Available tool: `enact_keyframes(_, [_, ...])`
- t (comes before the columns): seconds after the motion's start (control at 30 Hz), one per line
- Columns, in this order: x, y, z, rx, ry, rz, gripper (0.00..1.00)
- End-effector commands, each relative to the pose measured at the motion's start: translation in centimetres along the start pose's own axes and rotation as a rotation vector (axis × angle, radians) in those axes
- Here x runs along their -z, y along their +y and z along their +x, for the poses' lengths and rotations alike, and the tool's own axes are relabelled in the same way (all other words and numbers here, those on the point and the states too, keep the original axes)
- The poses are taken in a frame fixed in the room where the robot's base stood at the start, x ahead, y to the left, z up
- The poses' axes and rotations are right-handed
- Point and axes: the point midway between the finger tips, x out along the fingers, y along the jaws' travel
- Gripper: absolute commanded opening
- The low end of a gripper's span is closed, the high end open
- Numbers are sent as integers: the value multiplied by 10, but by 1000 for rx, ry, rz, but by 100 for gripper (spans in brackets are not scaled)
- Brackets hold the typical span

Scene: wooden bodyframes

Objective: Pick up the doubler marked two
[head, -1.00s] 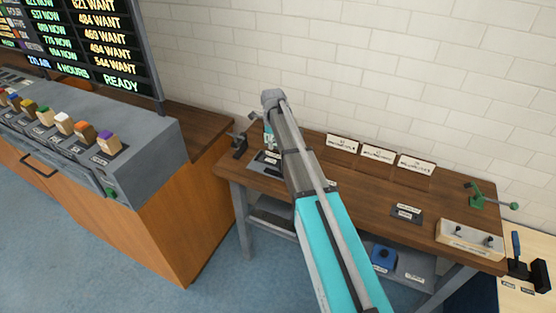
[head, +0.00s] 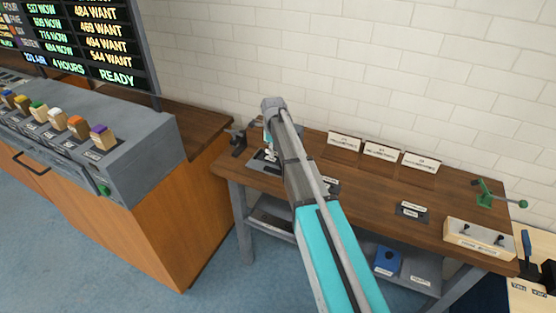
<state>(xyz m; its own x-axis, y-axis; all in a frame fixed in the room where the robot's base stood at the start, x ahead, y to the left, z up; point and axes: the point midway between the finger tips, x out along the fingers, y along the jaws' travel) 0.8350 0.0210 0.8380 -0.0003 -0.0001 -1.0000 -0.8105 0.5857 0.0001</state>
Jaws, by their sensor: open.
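I cannot pick out a doubler marked two for certain; the labels are too small to read. A dark plate (head: 258,166) lies at the left end of the wooden bench (head: 365,205), with small pale parts by it, partly behind my arm. My gripper (head: 268,153) hangs down over this plate, mostly hidden by my own arm, and its fingers show only as small blurred shapes. It is open, and I see nothing held in it. A small labelled dark plate (head: 411,211) lies on the right half of the bench, and another label (head: 332,185) shows just right of my arm.
Three white label cards (head: 381,150) stand along the back of the bench. A dark clamp-like tool (head: 239,139) is at its left end, a green lever (head: 490,193) and a switch box (head: 479,240) at its right. A blue item (head: 387,261) sits on the lower shelf. A grey console (head: 120,150) stands left.

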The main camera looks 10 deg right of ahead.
Motion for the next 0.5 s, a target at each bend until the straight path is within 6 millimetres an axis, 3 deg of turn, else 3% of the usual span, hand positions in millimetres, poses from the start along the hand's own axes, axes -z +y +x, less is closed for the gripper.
enact_keyframes(0.5, [0, 0, 0, 0, 0, 0, 49])
